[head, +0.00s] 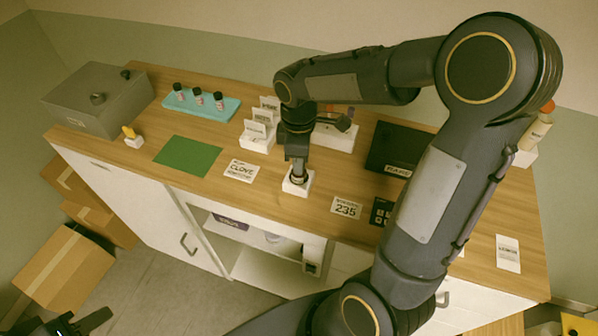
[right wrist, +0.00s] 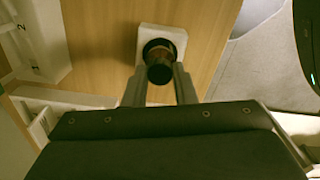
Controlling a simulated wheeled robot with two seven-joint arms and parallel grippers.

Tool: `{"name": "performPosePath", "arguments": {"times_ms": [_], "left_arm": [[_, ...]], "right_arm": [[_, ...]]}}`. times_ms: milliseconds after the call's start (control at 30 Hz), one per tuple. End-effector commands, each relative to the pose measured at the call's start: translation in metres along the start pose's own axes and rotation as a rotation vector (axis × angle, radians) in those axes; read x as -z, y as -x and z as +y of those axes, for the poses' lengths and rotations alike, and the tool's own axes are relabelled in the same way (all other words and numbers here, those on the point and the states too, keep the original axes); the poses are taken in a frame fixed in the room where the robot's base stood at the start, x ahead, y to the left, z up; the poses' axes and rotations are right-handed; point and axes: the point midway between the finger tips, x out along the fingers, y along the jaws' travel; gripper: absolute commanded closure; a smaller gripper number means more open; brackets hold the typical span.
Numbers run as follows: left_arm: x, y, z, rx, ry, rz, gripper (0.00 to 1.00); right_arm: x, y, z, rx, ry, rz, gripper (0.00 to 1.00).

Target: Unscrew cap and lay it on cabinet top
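A small brown bottle (right wrist: 158,54) with a black cap (right wrist: 159,74) stands in a white square holder (right wrist: 176,36) on the wooden cabinet top (head: 215,172). In the head view the holder (head: 297,189) is near the front edge, and my gripper mostly hides the bottle. My right gripper (head: 297,174) points down over it. In the right wrist view its fingers (right wrist: 160,82) lie against both sides of the cap, which is still at the bottle. My left gripper (head: 75,323) is partly in view at the bottom left, away from the cabinet; its opening is unclear.
A teal tray (head: 232,110) with small bottles and a grey box (head: 98,98) stand at the back left. A green mat (head: 187,156) and a CLOVE card (head: 241,171) lie left of the holder. A 235 card (head: 346,208) and a black tray (head: 398,147) are to the right.

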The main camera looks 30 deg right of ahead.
Motion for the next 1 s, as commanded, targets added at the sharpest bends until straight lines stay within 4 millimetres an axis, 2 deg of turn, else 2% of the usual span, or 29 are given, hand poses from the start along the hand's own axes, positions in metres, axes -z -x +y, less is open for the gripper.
{"name": "performPosePath", "arguments": {"times_ms": [367,467,700,1000], "left_arm": [[0.001,0.001,0.001,0.0,0.0,0.0,0.64],[0.003,0.006,0.003,0.0,0.0,0.0,0.64],[0.009,0.019,0.009,0.0,0.0,0.0,0.64],[0.016,0.032,0.015,0.0,0.0,0.0,0.64]], "right_arm": [[0.0,0.001,0.0,0.001,0.025,0.0,0.99],[0.0,0.002,0.0,0.002,0.149,-0.001,0.99],[-0.001,0.003,0.0,0.003,0.56,-0.001,0.99],[-0.001,0.002,0.0,0.002,0.974,0.001,0.99]]}}
